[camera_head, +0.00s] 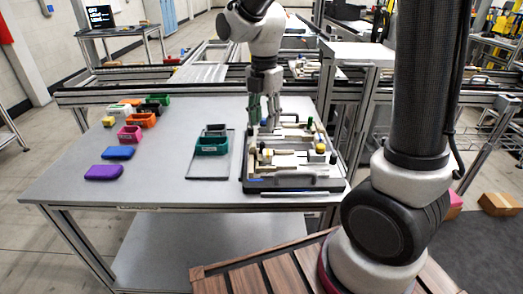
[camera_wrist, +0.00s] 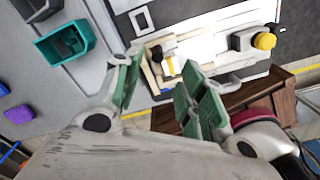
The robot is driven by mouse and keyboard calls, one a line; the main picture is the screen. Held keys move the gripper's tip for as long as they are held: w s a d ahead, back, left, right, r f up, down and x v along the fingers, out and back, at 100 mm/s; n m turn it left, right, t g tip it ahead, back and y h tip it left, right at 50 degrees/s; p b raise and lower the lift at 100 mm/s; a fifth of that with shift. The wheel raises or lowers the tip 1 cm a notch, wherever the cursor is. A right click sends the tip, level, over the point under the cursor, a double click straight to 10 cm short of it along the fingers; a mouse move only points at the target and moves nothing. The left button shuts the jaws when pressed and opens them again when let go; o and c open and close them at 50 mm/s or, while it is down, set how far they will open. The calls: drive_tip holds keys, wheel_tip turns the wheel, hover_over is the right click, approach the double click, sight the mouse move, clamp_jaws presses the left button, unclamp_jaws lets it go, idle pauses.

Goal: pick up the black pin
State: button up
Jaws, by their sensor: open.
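A small black-topped pin (camera_wrist: 157,53) shows in the wrist view, on a cream and white block of the fixture pallet (camera_wrist: 215,24). My gripper (camera_wrist: 160,74) is open, with green finger pads apart and nothing between them. In the wrist view the pin appears just beyond the fingertips; I cannot tell whether they touch the block. In the head view my gripper (camera_head: 264,121) points down over the left rear part of the fixture pallet (camera_head: 293,184). The pin is too small to pick out surely there.
A green bin (camera_head: 211,147) stands on a grey plate left of the pallet. Several coloured bins, including a pink one (camera_head: 129,134), and a purple block (camera_head: 104,172) lie farther left. A yellow knob (camera_head: 320,147) rises from the pallet's right side. Bare table lies between.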

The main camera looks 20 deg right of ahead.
sight(263, 143)
drive_tip(key=n, duration=0.2)
drive_tip(key=shift+w+a+n, duration=0.1)
drive_tip(key=shift+n, duration=0.3)
drive_tip(key=shift+f+n, duration=0.15)
drive_tip(key=shift+n, duration=0.25)
drive_tip(key=f, duration=0.7)
drive_tip(key=shift+s+a+f, duration=0.1)
drive_tip(key=shift+s+a, duration=0.05)
drive_tip(key=shift+s, duration=0.1)
drive_tip(key=shift+f, duration=0.25)
drive_tip(key=shift+o, duration=0.5)
drive_tip(key=shift+w, duration=0.1)
clamp_jaws()
